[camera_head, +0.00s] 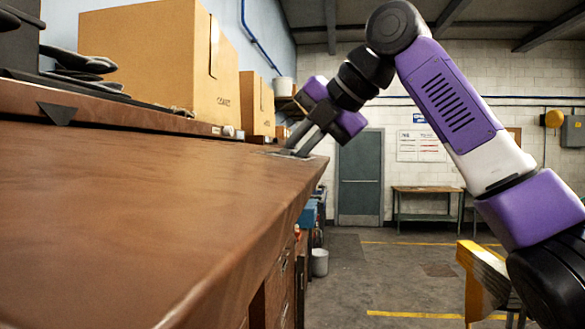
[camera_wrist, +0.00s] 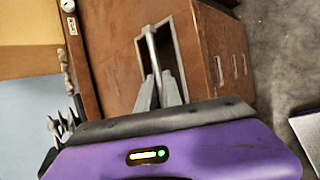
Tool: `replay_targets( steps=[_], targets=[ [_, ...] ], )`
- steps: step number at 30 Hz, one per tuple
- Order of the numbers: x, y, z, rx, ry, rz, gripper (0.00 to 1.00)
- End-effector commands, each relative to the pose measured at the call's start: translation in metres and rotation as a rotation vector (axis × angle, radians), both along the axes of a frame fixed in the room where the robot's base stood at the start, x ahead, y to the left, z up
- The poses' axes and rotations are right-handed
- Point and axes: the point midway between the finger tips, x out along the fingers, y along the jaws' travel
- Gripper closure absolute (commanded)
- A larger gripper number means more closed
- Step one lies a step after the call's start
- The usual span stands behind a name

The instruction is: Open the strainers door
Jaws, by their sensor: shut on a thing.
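My gripper (camera_head: 297,148) reaches down to the far end of the brown bench top in the head view. In the wrist view my gripper (camera_wrist: 158,80) has its two grey fingers close together around the lower part of a slim grey metal rod with a rounded end (camera_wrist: 151,42). The rod lies across a dark rectangular opening with a pale frame (camera_wrist: 172,28) in the brown surface. I cannot tell for sure whether the rod is the handle of the strainers door. No door marked as the strainers door can be made out, and the fingers hide the rod's lower end.
The brown bench (camera_head: 130,200) fills the left, with cardboard boxes (camera_head: 150,55) on its raised back shelf. Drawer fronts (camera_wrist: 235,65) show in the wrist view. A yellow stand (camera_head: 480,275) is at lower right. The floor beyond the bench is mostly open.

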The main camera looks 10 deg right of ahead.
Motion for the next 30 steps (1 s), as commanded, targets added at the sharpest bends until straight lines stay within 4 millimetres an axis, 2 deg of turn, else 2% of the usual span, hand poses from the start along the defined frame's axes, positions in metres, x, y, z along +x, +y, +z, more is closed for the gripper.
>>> replay_targets(
  steps=[1, 10, 27, 28, 30],
  targets=[
    [0.001, 0.003, 0.008, -0.014, -0.001, 0.002, 1.0],
    [-0.001, 0.002, 0.027, -0.091, 0.03, 0.002, 1.0],
    [-0.003, 0.002, 0.031, -0.111, 0.041, 0.008, 1.0],
    [-0.003, 0.002, 0.031, -0.111, 0.042, 0.007, 0.84],
    [-0.003, 0.002, 0.031, -0.111, 0.041, 0.006, 0.81]
  ],
)
